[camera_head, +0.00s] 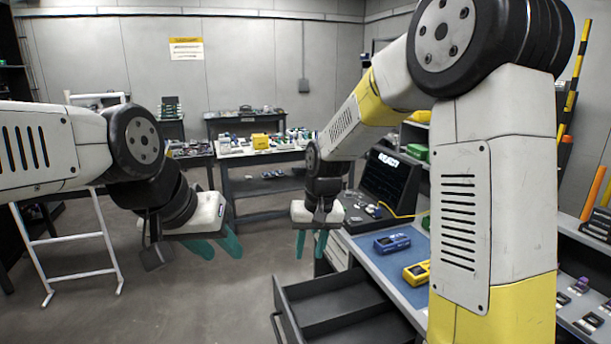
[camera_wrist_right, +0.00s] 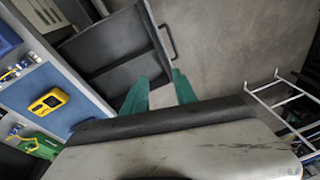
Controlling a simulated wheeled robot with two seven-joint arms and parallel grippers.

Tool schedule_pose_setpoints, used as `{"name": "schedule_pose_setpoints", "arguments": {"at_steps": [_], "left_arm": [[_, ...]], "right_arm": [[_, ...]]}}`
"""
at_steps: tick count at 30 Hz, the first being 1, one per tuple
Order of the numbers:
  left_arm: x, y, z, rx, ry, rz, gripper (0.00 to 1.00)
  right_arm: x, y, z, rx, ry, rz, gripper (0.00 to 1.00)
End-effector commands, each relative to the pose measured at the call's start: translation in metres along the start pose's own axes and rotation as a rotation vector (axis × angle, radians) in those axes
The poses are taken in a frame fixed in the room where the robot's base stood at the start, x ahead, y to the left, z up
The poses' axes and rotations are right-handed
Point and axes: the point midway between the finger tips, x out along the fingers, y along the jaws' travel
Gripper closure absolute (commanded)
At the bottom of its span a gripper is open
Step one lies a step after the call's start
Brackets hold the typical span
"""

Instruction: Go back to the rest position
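My left gripper (camera_head: 222,254) hangs in the air at the left centre of the head view. Its teal fingers point down and stand apart with nothing between them. My right gripper (camera_head: 309,255) hangs in the air near the open drawer, left of the workbench. Its teal fingers are also apart and empty. Neither gripper touches anything.
An open, empty grey drawer (camera_head: 330,311) juts from the workbench with blue mat (camera_head: 397,282). On the mat are a blue device (camera_head: 392,243) and a yellow device (camera_head: 416,272). A white rack (camera_head: 75,237) stands at left. A cluttered table (camera_head: 262,157) is behind. Open floor lies between.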

Motion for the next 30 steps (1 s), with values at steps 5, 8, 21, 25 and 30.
{"name": "schedule_pose_setpoints", "arguments": {"at_steps": [5, 8, 21, 25, 30], "left_arm": [[0.000, 0.000, 0.000, 0.000, 0.000, 0.000, 0.64], [0.000, 0.000, 0.000, 0.000, 0.000, 0.000, 0.64], [0.000, 0.000, 0.000, 0.000, 0.000, 0.000, 0.64], [0.000, 0.000, 0.000, 0.000, 0.000, 0.000, 0.64], [0.000, 0.000, 0.000, 0.000, 0.000, 0.000, 0.64]], "right_arm": [[-0.074, 0.033, 0.036, 0.043, 0.102, -0.054, 0.66], [-0.107, 0.047, 0.062, 0.058, 0.159, -0.068, 0.66], [-0.174, 0.081, 0.169, 0.089, 0.369, -0.029, 0.66], [-0.176, 0.082, 0.178, 0.090, 0.386, -0.019, 0.66], [-0.177, 0.082, 0.179, 0.090, 0.388, -0.018, 0.66]]}}
